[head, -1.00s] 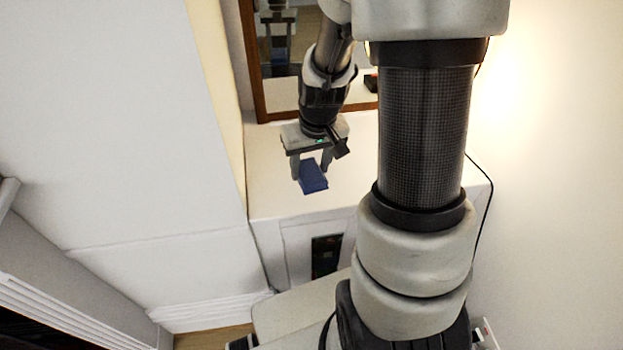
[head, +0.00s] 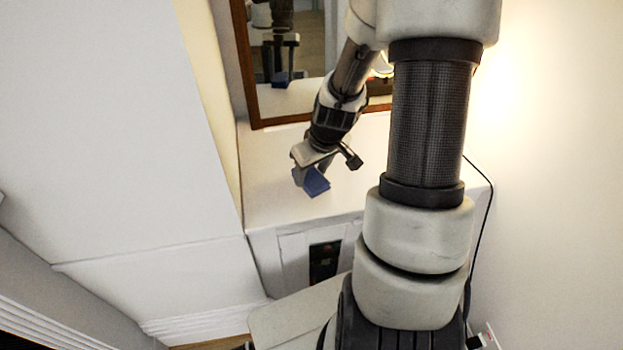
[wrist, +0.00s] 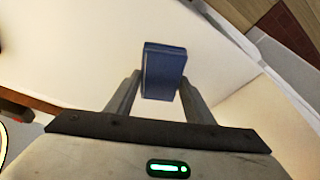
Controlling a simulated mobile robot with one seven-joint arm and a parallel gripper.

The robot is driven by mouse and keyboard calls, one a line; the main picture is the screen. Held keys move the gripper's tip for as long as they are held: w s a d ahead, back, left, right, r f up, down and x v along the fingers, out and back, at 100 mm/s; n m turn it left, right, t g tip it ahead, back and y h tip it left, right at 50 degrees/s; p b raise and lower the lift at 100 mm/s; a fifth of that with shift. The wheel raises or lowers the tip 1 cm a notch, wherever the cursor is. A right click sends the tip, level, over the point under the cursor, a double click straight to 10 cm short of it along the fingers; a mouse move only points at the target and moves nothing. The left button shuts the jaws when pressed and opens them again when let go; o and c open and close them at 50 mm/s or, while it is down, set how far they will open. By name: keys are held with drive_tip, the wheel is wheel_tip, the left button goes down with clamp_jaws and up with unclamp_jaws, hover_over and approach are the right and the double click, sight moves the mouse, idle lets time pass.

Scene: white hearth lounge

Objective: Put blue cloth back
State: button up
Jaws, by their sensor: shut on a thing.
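The blue cloth (head: 317,182) is a small folded block. My gripper (head: 312,178) is shut on it, over the white cabinet top (head: 270,190) in the head view. In the wrist view the blue cloth (wrist: 163,72) sits between the two fingertips of my gripper (wrist: 158,88), with the white surface behind it. I cannot tell how high above the top the cloth is.
A wood-framed mirror (head: 300,90) stands at the back of the cabinet and reflects my arm. A tall white wall block (head: 110,110) rises on the left. A black cable (head: 487,220) hangs at the right. The cabinet top around the cloth looks clear.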

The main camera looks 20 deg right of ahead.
drive_tip(key=shift+f, duration=1.3)
drive_tip(key=o, duration=0.9)
drive_tip(key=shift+r, duration=0.45)
drive_tip(key=p+v, duration=0.1)
drive_tip(key=v, duration=1)
drive_tip(key=shift+s, duration=0.2)
